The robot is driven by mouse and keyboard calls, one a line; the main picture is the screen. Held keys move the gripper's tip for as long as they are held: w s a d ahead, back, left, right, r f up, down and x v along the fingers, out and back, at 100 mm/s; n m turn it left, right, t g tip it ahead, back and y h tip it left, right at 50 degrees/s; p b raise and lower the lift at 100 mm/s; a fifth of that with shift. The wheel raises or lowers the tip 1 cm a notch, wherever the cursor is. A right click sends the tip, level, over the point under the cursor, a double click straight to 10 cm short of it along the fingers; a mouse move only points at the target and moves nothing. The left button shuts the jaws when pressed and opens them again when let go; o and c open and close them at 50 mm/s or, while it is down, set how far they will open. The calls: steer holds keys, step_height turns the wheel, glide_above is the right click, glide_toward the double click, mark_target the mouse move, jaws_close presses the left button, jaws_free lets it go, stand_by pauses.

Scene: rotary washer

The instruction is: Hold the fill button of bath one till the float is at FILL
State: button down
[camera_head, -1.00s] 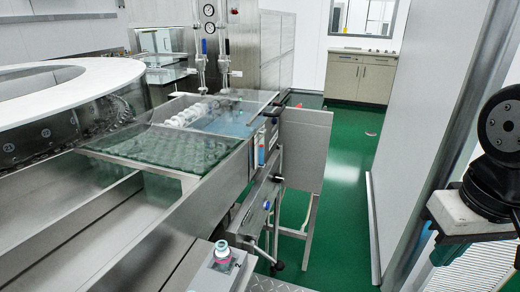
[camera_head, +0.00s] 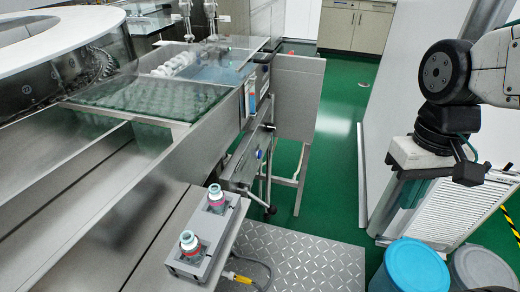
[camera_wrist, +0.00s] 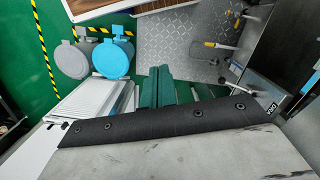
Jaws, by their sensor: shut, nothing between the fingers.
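Two pale round-topped buttons with red collars stand upright on a grey button box (camera_head: 178,266) at the lower middle of the head view. The nearer button (camera_head: 189,241) and the farther button (camera_head: 216,195) are both untouched. I cannot read their bath numbers now. A small blue-and-white gauge (camera_head: 251,97) is on the tank's end; its float level is too small to read. My gripper (camera_wrist: 160,72) shows as two dark green fingers, shut together and empty, in the wrist view. They are apart from the buttons. The head view does not clearly show the fingers.
The steel washer tank (camera_head: 150,215) runs along the left. A yellow-ended cable (camera_head: 240,278) leaves the button box. Diamond plate flooring (camera_head: 310,265) lies right of it. A blue lidded bin (camera_head: 412,268) and a grey bin (camera_head: 482,270) stand at lower right. Green floor is free beyond.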

mark_target(260, 155)
steer(key=w+a+f+n+t+y, duration=0.1)
steer(key=w+a+f+n+t, duration=0.2)
steer(key=w+f, duration=1.3)
steer(key=w+a+f+n+t+y, duration=0.15)
steer(key=w+f+n+t, duration=0.25)
steer(key=w+f, duration=1.15)
steer(key=w+a+r+n+t+y, duration=0.3)
steer(key=w+a+t+y, duration=0.1)
steer(key=w+a+t, duration=0.2)
steer(key=shift+w+a+r+n+t, duration=0.2)
steer(key=shift+a+n+t, duration=0.1)
steer(key=shift+n+t, duration=0.15)
steer(key=shift+a+y, duration=0.15)
steer(key=shift+y, duration=0.1)
steer(key=w+a, duration=0.3)
steer(key=a, duration=0.5)
steer(key=shift+a, duration=0.15)
